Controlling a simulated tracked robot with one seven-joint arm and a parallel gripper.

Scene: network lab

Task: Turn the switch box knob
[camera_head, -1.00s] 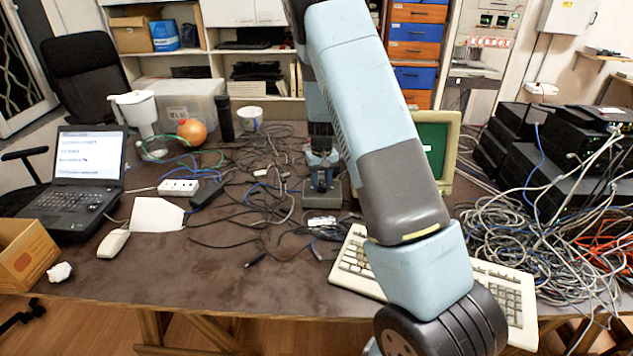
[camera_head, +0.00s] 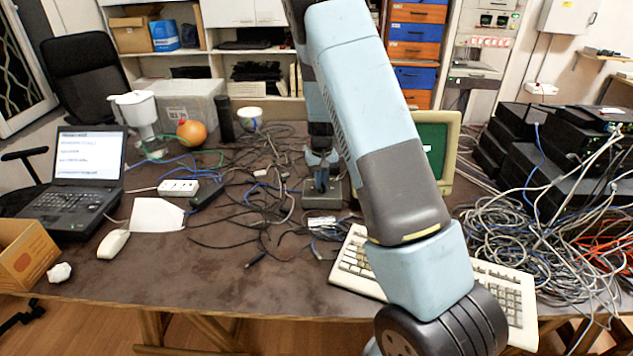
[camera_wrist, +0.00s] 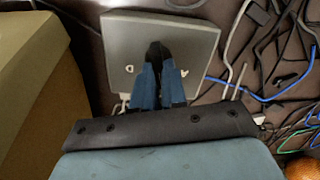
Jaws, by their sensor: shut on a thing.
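The switch box (camera_head: 330,200) is a small grey-green box on the table among cables, partly behind my arm in the head view. In the wrist view its grey top face (camera_wrist: 119,50) lies under my fingers, with small pale marks on either side of them. My gripper (camera_head: 321,184) points down at the middle of the box top. In the wrist view my gripper (camera_wrist: 157,52) has its dark fingertips together at the box centre, shut on the knob. The knob itself is hidden by the fingertips.
A beige monitor (camera_head: 452,150) stands close to the right of the box. Loose black cables (camera_head: 250,205) lie left of it, and blue cable (camera_wrist: 262,98) runs near it. A keyboard (camera_head: 500,290) lies in front. Bare table shows at the front left.

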